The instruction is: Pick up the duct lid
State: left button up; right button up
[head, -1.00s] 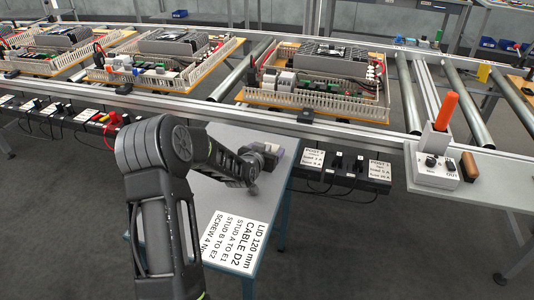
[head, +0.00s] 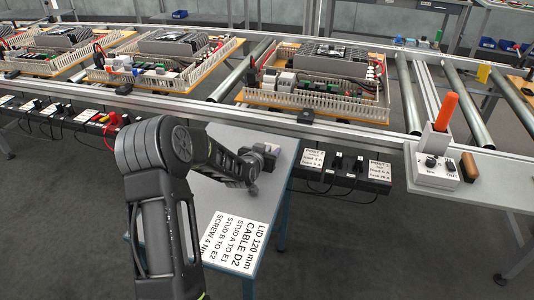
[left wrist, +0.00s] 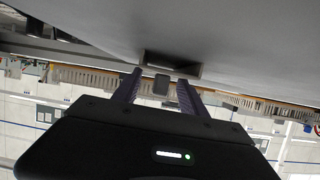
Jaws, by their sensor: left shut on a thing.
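My left gripper (head: 264,155) is over the far end of the small grey table, with its arm reaching in from the left. In the left wrist view its two purplish fingers (left wrist: 160,85) are shut on a short dark grey piece with a channel-like end, which I take to be the duct lid (left wrist: 172,66). The lid is close to the grey table surface; I cannot tell whether it touches it. In the head view the lid is mostly hidden by the gripper and hard to tell from it. My right gripper is not in view.
A printed sheet (head: 235,240) lies on the small table (head: 210,195). Behind it runs a conveyor with wiring panels (head: 315,80) edged by slotted ducts. Black sockets with labels (head: 340,168) line its front. A side shelf at right holds a switch box (head: 436,168) and an orange-handled tool (head: 446,112).

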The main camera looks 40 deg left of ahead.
aim_at(267, 148)
pick_arm(q)
notch_tip(267, 148, up, 10)
dwell(0.6)
dwell(0.4)
jog(key=s+d+f+m+h+p, duration=0.1)
jog(key=d+p, duration=0.2)
jog(key=d, duration=0.6)
jog(key=s+d+m+h+p, duration=0.1)
jog(key=s+d+p, duration=0.1)
jog(key=d, duration=0.8)
jog(key=s+d+f+m+h+p, duration=0.1)
jog(key=s+d+h+p, duration=0.1)
jog(key=d, duration=0.8)
jog(key=shift+s+d+f+t+p, duration=0.15)
jog(key=shift+s+f+t+p, duration=0.2)
jog(key=shift+p, duration=0.55)
jog(key=shift+w, duration=0.1)
